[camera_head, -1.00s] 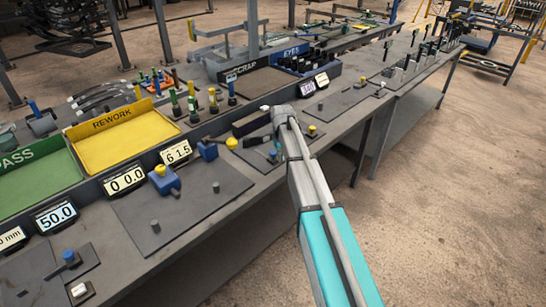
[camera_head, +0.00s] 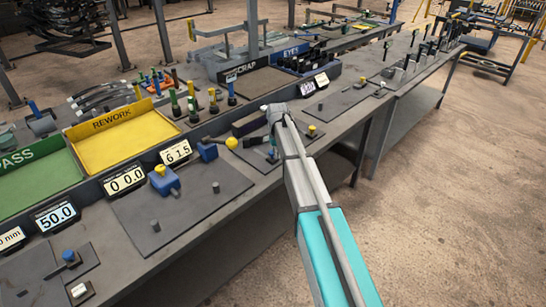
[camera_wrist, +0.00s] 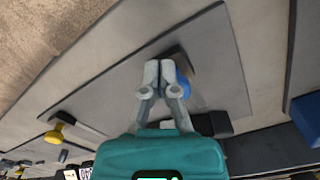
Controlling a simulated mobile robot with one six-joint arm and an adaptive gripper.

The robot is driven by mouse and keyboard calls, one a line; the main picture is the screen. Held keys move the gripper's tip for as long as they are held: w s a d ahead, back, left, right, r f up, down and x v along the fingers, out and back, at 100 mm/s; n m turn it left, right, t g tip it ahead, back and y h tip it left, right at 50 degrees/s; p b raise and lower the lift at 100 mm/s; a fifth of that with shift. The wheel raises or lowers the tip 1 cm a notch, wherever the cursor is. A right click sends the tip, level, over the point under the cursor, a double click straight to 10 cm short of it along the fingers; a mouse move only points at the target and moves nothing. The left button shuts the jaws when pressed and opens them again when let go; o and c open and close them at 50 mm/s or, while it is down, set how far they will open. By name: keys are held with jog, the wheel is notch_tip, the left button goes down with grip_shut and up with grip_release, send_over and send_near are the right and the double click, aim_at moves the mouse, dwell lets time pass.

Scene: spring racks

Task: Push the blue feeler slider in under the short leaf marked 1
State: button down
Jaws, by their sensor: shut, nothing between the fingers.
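My gripper (camera_wrist: 158,77) is shut and empty in the wrist view, its fingertips together over a grey plate (camera_wrist: 205,65). A round blue part (camera_wrist: 183,88), apparently the blue feeler slider's knob, sits right beside and partly behind the fingers; whether they touch it I cannot tell. A dark strip (camera_wrist: 176,53) lies beyond the fingertips, and a dark block (camera_wrist: 214,123) stands at right below the blue part. No mark 1 is legible, so I cannot tell which leaf is the short one. In the head view my arm hides most of this station; a bit of blue (camera_head: 272,157) shows beside the wrist.
A yellow knob (camera_wrist: 54,136) stands on the neighbouring plate at left. A blue block (camera_wrist: 306,116) is at the right edge.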

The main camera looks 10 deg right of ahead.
jog(key=shift+w+a, duration=0.4)
jog(key=shift+w, duration=0.25)
dwell(0.6)
jog(key=shift+s+d, duration=0.1)
jog(key=shift+s, duration=0.05)
dwell(0.8)
jog(key=shift+r, duration=0.2)
notch_tip(320, 180, up, 7)
jog(key=p, duration=0.7)
jog(key=shift+f, duration=0.2)
dwell(0.5)
jog(key=shift+s, duration=0.1)
jog(key=s+d+m, duration=0.1)
jog(key=s+d, duration=0.1)
jog(key=s, duration=2.9)
jog(key=shift+s, duration=0.35)
dwell(0.3)
